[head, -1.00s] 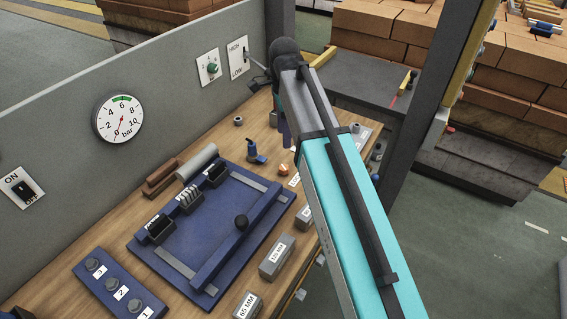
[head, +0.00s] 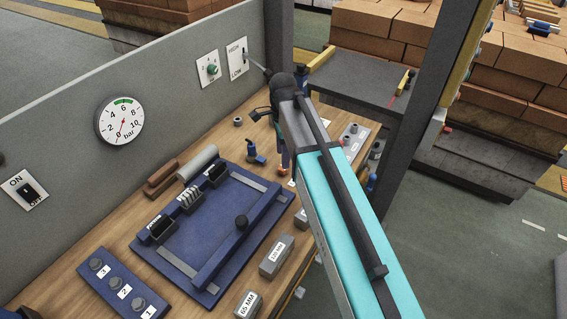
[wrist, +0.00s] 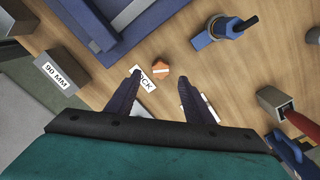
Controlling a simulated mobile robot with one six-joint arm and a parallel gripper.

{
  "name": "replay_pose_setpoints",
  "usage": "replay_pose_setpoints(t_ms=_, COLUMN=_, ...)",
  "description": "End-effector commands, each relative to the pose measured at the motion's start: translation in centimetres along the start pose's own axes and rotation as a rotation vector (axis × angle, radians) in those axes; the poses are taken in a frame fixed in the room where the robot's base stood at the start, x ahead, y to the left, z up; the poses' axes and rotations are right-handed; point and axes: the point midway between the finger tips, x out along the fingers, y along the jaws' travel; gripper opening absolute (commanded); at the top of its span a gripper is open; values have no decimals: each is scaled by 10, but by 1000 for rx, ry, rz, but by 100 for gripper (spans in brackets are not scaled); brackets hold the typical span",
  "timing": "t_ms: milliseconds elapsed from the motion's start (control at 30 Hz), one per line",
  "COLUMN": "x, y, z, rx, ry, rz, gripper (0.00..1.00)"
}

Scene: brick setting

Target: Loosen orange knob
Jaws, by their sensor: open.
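The orange knob (wrist: 161,68) shows in the wrist view as a small orange piece with a pale band on the wooden bench. A label, partly covered by a finger and seeming to read LOCK (wrist: 146,80), lies beside it. My gripper (wrist: 160,77) is open and empty, its two dark fingers spread left and right. The knob appears between and slightly beyond the fingertips; I cannot tell their height above it. In the head view the knob (head: 283,171) is a small orange spot right below my gripper (head: 284,163), partly hidden by it.
A blue clamp-like part (wrist: 221,31) stands to the knob's upper right. A grey 90 MM block (wrist: 63,72) is at left. A blue fixture plate (head: 205,235) fills the bench middle. A grey panel with a gauge (head: 119,120) borders the back.

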Motion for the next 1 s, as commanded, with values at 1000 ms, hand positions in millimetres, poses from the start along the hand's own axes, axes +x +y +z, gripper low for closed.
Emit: replay_pose_setpoints(t_ms=1000, x=54, y=0, z=1, rx=-2, ry=0, rz=-1, gripper=48)
